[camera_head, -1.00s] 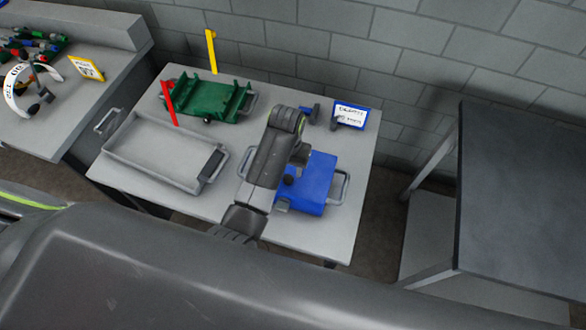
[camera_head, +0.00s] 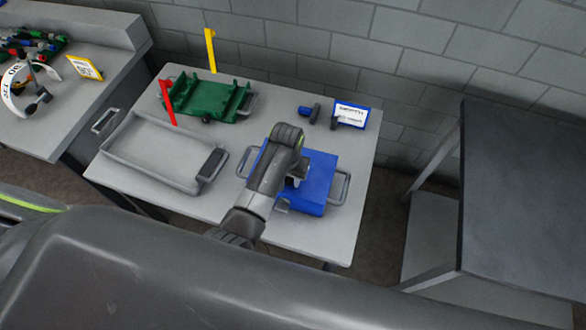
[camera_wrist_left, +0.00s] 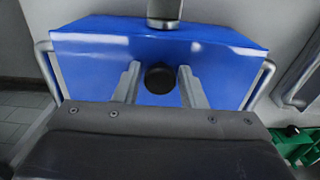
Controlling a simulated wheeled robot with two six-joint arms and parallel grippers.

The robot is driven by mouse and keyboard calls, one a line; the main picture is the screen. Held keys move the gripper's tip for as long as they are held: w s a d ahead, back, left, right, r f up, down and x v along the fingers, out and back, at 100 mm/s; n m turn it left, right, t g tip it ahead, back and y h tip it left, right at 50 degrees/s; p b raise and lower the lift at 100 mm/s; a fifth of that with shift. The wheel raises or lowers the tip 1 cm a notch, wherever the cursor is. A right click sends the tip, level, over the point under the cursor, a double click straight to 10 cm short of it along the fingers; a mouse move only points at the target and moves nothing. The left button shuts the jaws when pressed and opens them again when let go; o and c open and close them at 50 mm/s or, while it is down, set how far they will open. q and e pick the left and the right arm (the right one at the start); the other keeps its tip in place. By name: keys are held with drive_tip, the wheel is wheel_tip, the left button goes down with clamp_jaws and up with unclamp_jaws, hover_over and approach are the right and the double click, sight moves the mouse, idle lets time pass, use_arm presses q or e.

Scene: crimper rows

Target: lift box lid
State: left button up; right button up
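The blue box lid (camera_head: 318,182) is on a box with metal side handles on the table. It fills much of the left wrist view (camera_wrist_left: 85,65), where a round black knob (camera_wrist_left: 160,78) stands on it. My left gripper (camera_head: 296,180) is low over the lid. In the left wrist view its two fingers (camera_wrist_left: 160,70) are apart, one on each side of the knob, with a gap showing on both sides. In the head view my arm and gripper hide the knob and part of the lid. My right gripper is not in view.
A grey tray (camera_head: 130,170) and a green rack (camera_head: 222,101) with a red upright (camera_head: 168,101) stand left on the table. A dark table (camera_head: 525,190) stands right.

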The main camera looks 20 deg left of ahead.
use_arm(q)
drive_tip(key=c, duration=0.3)
drive_tip(key=shift+c, duration=0.2)
drive_tip(key=shift+r, duration=0.1)
drive_tip(key=shift+w+r+p, duration=0.3)
drive_tip(key=shift+r+p, duration=0.15)
drive_tip(key=shift+r, duration=0.15)
drive_tip(key=shift+w+r+p, duration=0.25)
drive_tip(key=shift+r+p, duration=0.15)
drive_tip(key=shift+r, duration=0.15)
drive_tip(key=shift+w+r, duration=0.45)
drive_tip(key=shift+r, duration=0.3)
drive_tip(key=shift+w+r, duration=0.45)
drive_tip(key=shift+r, duration=0.35)
drive_tip(key=shift+w+r, duration=0.45)
drive_tip(key=shift+r, duration=0.3)
drive_tip(key=shift+w, duration=0.1)
